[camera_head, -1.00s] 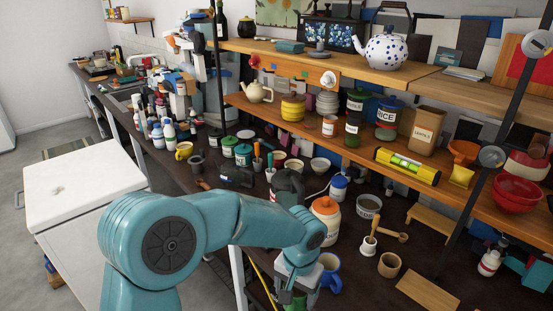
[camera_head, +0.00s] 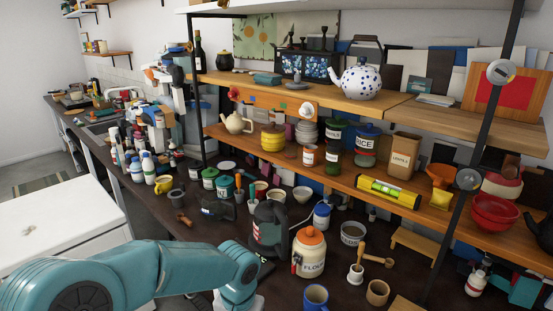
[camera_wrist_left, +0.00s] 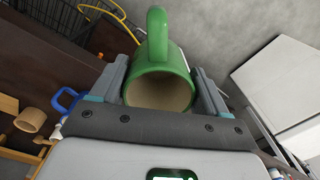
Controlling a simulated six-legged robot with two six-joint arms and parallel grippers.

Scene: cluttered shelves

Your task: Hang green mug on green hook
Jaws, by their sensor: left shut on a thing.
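The green mug (camera_wrist_left: 180,62) is in the left wrist view, its open mouth facing the camera and its handle pointing up. My left gripper (camera_wrist_left: 160,88) is shut on the mug, one finger on each side of its body. In the head view my left arm enters at bottom left; its gripper and the mug are below the frame. A wooden board (camera_head: 277,105) with small coloured marks stands above the lower shelf. A red item and a white item are at its ends. The marks are too small to tell which is the green hook. My right gripper is not in view.
The lower shelf (camera_head: 340,183) holds a cream teapot (camera_head: 235,123), jars and a yellow level (camera_head: 389,192) near its front edge. On the dark counter below stand a black kettle (camera_head: 269,228), a flour jar (camera_head: 309,253) and a blue mug (camera_head: 315,298). The upper shelf overhangs the board.

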